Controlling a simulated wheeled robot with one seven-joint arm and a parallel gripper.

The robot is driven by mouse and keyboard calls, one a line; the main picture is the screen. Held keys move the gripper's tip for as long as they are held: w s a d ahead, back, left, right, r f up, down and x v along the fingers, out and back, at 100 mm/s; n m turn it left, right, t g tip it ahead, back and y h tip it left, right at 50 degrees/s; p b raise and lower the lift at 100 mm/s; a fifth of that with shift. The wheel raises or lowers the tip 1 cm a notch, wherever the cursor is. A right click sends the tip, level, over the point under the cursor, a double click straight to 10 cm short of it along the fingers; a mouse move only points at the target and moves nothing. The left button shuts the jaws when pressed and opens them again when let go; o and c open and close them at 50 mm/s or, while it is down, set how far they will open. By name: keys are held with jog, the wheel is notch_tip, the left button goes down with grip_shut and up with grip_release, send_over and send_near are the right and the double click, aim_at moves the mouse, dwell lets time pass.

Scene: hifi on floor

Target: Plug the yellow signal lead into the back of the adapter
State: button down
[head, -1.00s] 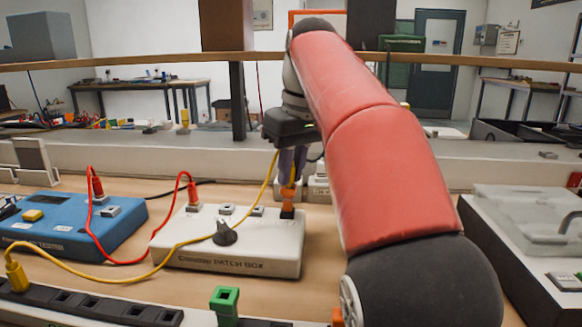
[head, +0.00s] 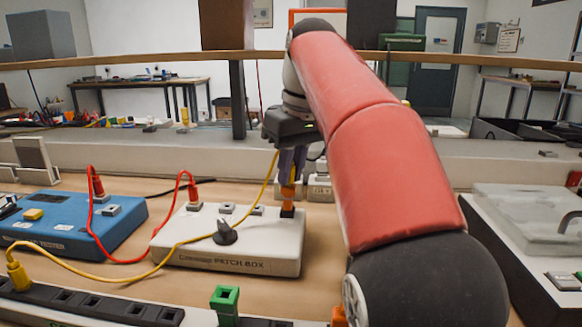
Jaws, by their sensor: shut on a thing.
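The white patch box (head: 235,258) lies on the bench left of my arm. An orange adapter (head: 288,196) stands upright on its right rear corner, over a dark base piece. My gripper (head: 291,175) points down right above the adapter, its fingers closed around the plug end of the yellow lead (head: 266,185). The plug is mostly hidden between the fingers, and I cannot tell whether it is seated in the adapter. The lead loops left and down across the box front to a yellow plug (head: 17,275) in the black socket strip.
A red lead (head: 128,262) joins the blue tester box (head: 75,228) to the patch box. A black knob (head: 225,234) stands up on the patch box. A green plug (head: 225,300) sits in front. A lidded case (head: 530,240) is at right.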

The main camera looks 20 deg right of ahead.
jog(key=c, duration=1.3)
grip_release()
jog(key=shift+b, duration=0.45)
